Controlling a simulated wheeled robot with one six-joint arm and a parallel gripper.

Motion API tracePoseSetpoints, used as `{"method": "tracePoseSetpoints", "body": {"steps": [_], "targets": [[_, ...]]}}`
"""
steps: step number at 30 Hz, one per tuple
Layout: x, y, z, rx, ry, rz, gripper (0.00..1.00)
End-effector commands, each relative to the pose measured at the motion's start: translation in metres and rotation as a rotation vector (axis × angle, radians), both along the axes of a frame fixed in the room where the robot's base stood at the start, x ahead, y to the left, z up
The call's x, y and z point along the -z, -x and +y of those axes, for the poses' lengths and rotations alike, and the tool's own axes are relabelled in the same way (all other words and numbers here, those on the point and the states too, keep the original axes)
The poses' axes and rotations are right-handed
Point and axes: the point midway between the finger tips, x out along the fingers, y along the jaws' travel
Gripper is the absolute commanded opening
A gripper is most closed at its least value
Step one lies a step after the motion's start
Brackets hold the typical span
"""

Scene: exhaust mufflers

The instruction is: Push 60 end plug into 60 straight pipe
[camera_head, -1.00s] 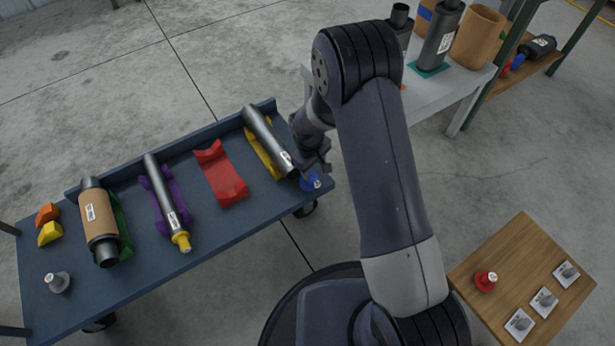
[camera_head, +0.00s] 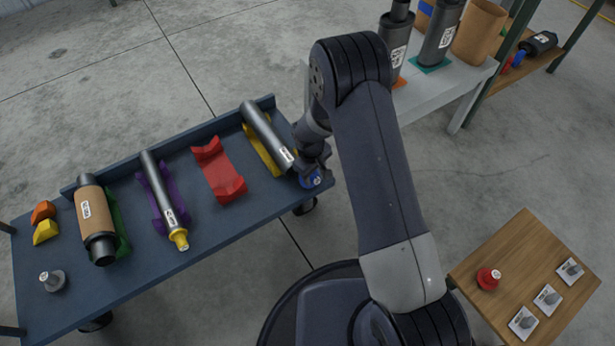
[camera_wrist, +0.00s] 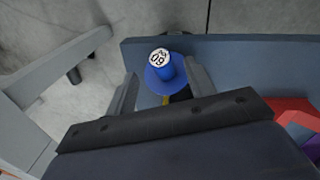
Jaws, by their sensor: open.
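The blue end plug (camera_head: 311,180) is at the right end of the blue cart, close to the near end of a grey straight pipe (camera_head: 268,135) lying in a yellow cradle (camera_head: 262,152). In the wrist view the blue plug (camera_wrist: 160,74) shows a round flange and a white label that appears to read 60, upside down. My gripper (camera_wrist: 164,82) is open, one finger on each side of the plug; I cannot tell if either touches it. In the head view my gripper (camera_head: 314,165) partly hides the plug. Whether the plug is in the pipe is hidden.
On the cart (camera_head: 150,268) are a red cradle (camera_head: 219,172), a pipe with a yellow plug (camera_head: 178,238), a brown-wrapped muffler (camera_head: 92,215) and a grey plug (camera_head: 52,281). A wooden table (camera_head: 500,250) stands at right, a grey table with mufflers (camera_head: 438,88) behind.

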Motion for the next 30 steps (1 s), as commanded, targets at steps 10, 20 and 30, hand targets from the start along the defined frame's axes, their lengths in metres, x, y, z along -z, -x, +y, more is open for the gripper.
{"method": "tracePoseSetpoints", "body": {"steps": [10, 20, 30], "targets": [[0.04, -0.007, 0.004, 0.0, 0.0, 0.001, 0.51], [0.052, -0.008, 0.002, 0.0, -0.001, -0.001, 0.51], [0.052, -0.008, 0.002, 0.0, 0.0, 0.0, 0.35]]}}
